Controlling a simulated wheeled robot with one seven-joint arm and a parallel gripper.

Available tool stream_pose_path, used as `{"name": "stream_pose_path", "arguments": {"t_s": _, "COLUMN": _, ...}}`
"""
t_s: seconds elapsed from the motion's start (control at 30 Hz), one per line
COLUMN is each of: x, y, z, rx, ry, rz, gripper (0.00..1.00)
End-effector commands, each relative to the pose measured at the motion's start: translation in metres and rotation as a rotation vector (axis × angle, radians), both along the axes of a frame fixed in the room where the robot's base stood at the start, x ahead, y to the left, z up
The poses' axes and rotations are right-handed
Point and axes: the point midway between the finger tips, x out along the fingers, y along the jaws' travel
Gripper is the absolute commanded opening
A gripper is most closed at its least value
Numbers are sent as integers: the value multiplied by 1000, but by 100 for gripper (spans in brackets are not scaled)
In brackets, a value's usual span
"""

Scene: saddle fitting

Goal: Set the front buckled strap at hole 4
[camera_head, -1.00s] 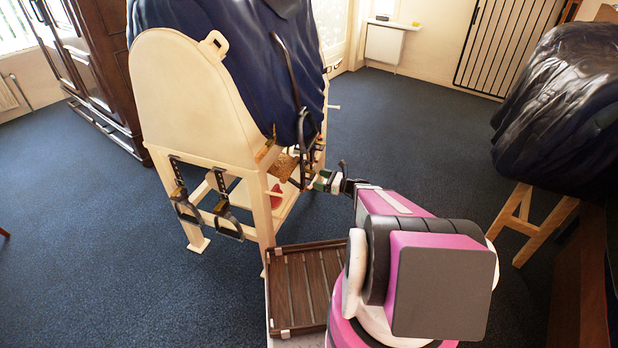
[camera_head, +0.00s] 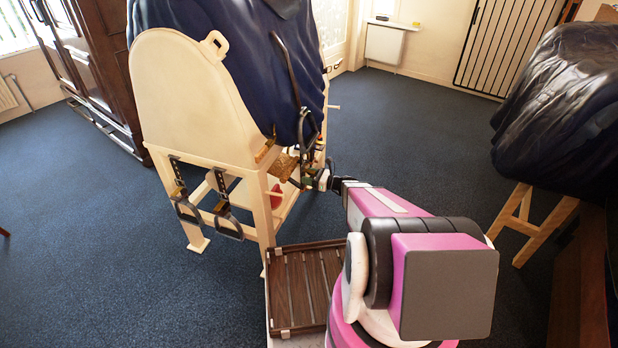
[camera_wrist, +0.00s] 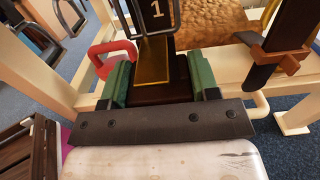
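My gripper (camera_wrist: 158,88) has green fingers, set apart on either side of a dark strap (camera_wrist: 180,65) with a brass-coloured strip (camera_wrist: 152,62) on it. I cannot tell whether the fingers touch the strap. A metal buckle frame (camera_wrist: 141,36) lies across the strap beyond the fingertips, next to a white "1". A second dark strap (camera_wrist: 295,22) with a brown, buckle-like piece is at right. In the head view, my gripper (camera_head: 309,182) is beside the tan padded girth (camera_head: 285,166) under the blue saddle form; the straps there are too small to tell apart.
The cream wooden stand (camera_head: 262,205) surrounds the straps, with bars close to my gripper. A red handle-shaped thing (camera_wrist: 98,52) is just left of the fingers. A slatted brown tray (camera_head: 300,285) is below my arm.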

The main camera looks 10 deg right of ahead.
Motion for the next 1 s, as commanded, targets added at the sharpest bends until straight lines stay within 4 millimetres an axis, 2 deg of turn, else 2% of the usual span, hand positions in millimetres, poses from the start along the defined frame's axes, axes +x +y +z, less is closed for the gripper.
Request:
{"name": "stream_pose_path", "arguments": {"t_s": 0.13, "x": 0, "y": 0, "z": 3, "rx": 0, "ry": 0, "rz": 0, "gripper": 13}}
{"name": "stream_pose_path", "arguments": {"t_s": 0.23, "x": -1, "y": 0, "z": 12, "rx": 0, "ry": -1, "rz": 0, "gripper": 13}}
{"name": "stream_pose_path", "arguments": {"t_s": 0.5, "x": -2, "y": 0, "z": 64, "rx": -2, "ry": -2, "rz": -1, "gripper": 13}}
{"name": "stream_pose_path", "arguments": {"t_s": 0.6, "x": -1, "y": 0, "z": 78, "rx": -2, "ry": -1, "rz": -1, "gripper": 13}}
{"name": "stream_pose_path", "arguments": {"t_s": 0.93, "x": 0, "y": 0, "z": 83, "rx": 0, "ry": 0, "rz": -1, "gripper": 13}}
{"name": "stream_pose_path", "arguments": {"t_s": 0.97, "x": 0, "y": 0, "z": 83, "rx": 1, "ry": 0, "rz": -1, "gripper": 58}}
{"name": "stream_pose_path", "arguments": {"t_s": 1.0, "x": 0, "y": 0, "z": 83, "rx": 0, "ry": 0, "rz": -1, "gripper": 72}}
